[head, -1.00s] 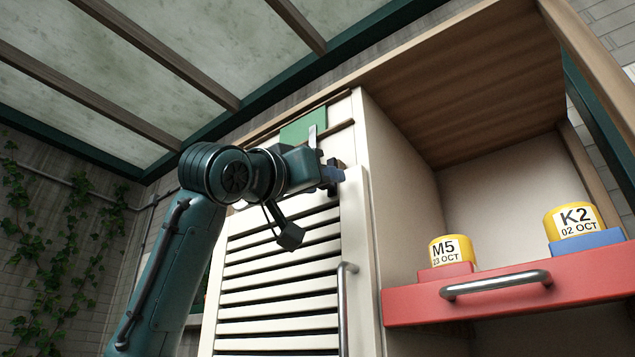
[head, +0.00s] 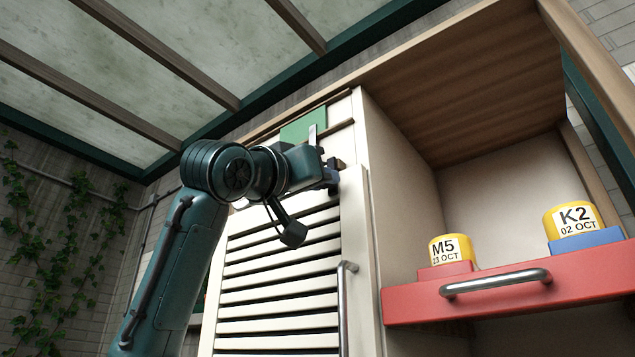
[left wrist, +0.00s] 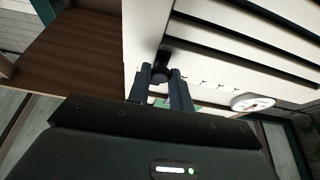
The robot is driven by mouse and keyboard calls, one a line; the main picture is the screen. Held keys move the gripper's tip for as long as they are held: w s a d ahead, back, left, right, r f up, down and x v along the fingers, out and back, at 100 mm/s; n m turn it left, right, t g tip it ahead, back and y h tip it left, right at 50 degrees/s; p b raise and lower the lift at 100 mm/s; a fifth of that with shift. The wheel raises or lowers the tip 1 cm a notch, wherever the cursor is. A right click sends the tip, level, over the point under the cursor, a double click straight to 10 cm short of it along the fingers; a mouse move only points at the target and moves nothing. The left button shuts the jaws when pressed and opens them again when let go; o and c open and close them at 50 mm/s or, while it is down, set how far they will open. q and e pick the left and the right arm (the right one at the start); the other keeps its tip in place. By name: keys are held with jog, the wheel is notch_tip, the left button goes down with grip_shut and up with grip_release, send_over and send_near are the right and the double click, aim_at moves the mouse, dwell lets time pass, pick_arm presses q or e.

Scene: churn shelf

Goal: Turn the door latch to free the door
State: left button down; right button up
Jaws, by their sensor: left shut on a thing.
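The cream louvred door (head: 280,275) stands upright in the head view, with a vertical metal handle (head: 343,300) near its right edge. It also shows in the left wrist view (left wrist: 225,45). My left gripper (head: 332,177) is at the door's top right corner. In the left wrist view its two fingers (left wrist: 161,85) are shut on a small dark latch knob (left wrist: 160,72) at the door's edge. The head view mostly hides the latch behind the gripper, so its exact angle cannot be told. My right gripper is not in view.
To the right is an open shelf bay with a red drawer front (head: 510,290) and a metal bar handle. Yellow tubs marked M5 (head: 451,249) and K2 (head: 573,220) stand there. A green panel (head: 302,125) is above the door. Ivy covers the left wall.

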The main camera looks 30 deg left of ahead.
pick_arm(q)
jog(key=d+n+y, duration=0.1)
jog(key=n, duration=0.2)
jog(key=d+r+n+g+y, duration=0.1)
jog(key=n+y, duration=0.1)
jog(key=n, duration=0.2)
jog(key=d+n+y, duration=0.1)
jog(key=n+y, duration=0.1)
jog(key=n, duration=0.2)
jog(key=shift+s+d+r+b, duration=0.15)
jog(key=shift+d+r+b, duration=0.1)
jog(key=shift+b, duration=0.1)
jog(key=shift+s+d+r+n+g+y+p, duration=0.25)
jog(key=shift+r+n+g, duration=0.35)
jog(key=shift+n, duration=1.1)
jog(key=shift+w+d+r+n+g+y+p, duration=0.2)
jog(key=shift+r+n+g+y, duration=0.45)
jog(key=shift+n, duration=1.05)
jog(key=shift+s+d+r+n+g+y+p, duration=0.1)
jog(key=shift+d+r+n+g+y, duration=0.35)
jog(key=shift+n, duration=1.25)
jog(key=shift+a+r+n+g+h, duration=0.15)
jog(key=shift+r+n+g+h, duration=0.1)
jog(key=shift+n+g, duration=0.2)
jog(key=c, duration=1.3)
grip_release()
